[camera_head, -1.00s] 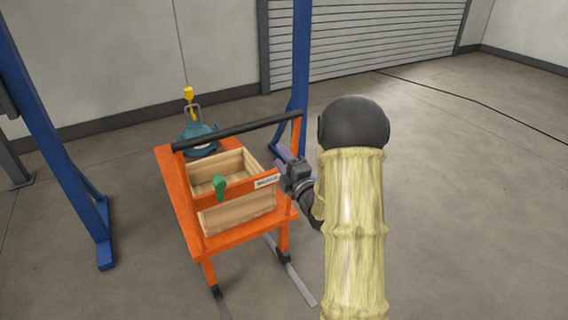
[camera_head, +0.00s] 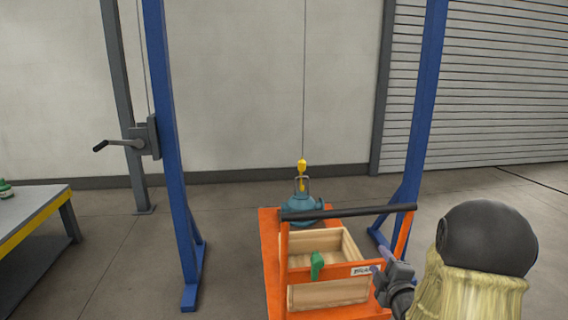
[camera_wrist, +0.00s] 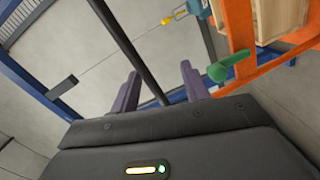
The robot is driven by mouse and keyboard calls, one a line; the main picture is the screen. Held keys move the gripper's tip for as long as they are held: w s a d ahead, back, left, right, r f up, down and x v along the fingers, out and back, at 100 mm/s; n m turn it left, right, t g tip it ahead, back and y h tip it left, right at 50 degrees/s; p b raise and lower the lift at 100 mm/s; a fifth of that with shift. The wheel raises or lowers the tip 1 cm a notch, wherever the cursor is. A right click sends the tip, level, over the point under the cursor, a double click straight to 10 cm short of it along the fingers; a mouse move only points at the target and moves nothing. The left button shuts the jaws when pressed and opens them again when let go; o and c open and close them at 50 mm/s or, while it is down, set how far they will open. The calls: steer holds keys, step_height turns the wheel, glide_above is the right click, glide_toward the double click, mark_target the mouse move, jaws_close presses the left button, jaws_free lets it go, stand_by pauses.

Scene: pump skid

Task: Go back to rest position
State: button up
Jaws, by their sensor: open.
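My gripper (camera_head: 384,268) is at the right side of the orange cart in the head view, beside the cart's labelled front rail. In the wrist view its two purple fingers (camera_wrist: 160,88) stand apart with nothing held between them. The dark push bar of the cart (camera_wrist: 130,48) crosses the wrist view and passes behind the fingers; I cannot tell whether they touch it. My arm, in a yellowish sleeve with a dark round joint, fills the lower right of the head view.
The orange cart (camera_head: 270,250) carries a wooden crate (camera_head: 347,245), a green handle (camera_head: 317,265) and a teal pump (camera_head: 301,211) under a yellow hook (camera_head: 302,166). Blue gantry posts (camera_head: 165,130) flank it. A winch crank (camera_head: 122,143) and a workbench (camera_head: 30,215) are left. Floor at right is open.

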steer(key=s+a+f+m+g, duration=0.2)
steer(key=s+a+m+g, duration=0.25)
steer(key=s, duration=0.35)
steer(key=s+a+f+m+g, duration=0.2)
steer(key=s+a+m+g, duration=0.1)
steer(key=s+m+g, duration=0.4)
steer(key=s+a+f+m+g, duration=0.2)
steer(key=s+a+m+g, duration=0.15)
steer(key=s, duration=0.55)
step_height(320, 180, up, 23)
steer(key=p, duration=2.3)
steer(key=shift+m+t+h, duration=0.3)
steer(key=shift+h, duration=0.1)
steer(key=shift+f, duration=0.2)
steer(key=shift+c, duration=1.1)
